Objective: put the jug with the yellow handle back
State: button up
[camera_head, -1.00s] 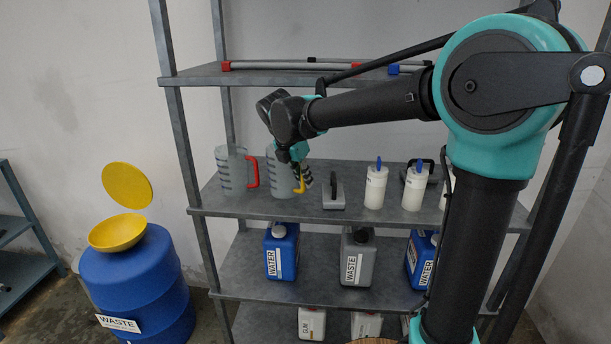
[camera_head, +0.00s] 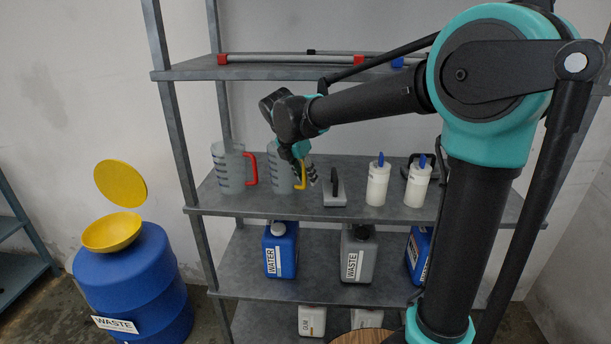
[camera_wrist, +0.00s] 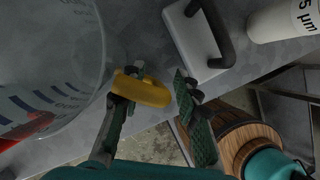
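The jug with the yellow handle (camera_head: 283,172) stands on the middle shelf, to the right of a jug with a red handle (camera_head: 229,170). Its yellow handle (camera_head: 302,176) faces right and also shows in the wrist view (camera_wrist: 146,92), with the clear jug body (camera_wrist: 55,70) to its left. My gripper (camera_head: 308,172) is at the handle. In the wrist view its two fingers (camera_wrist: 158,108) are apart, with the handle between them. The left finger is close to the handle or touching it; the right finger is clear of it. My wrist hides part of the jug's top.
A grey block with a black handle (camera_head: 334,188) is close on the right, then two white bottles with blue tips (camera_head: 377,184). Another shelf board (camera_head: 270,72) is above. Canisters (camera_head: 281,250) stand below. A blue waste barrel (camera_head: 135,280) is at left.

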jog(key=shift+r, duration=0.3)
jog(key=s+a, duration=0.7)
jog(key=s, duration=0.2)
jog(key=shift+s+a+r, duration=0.4)
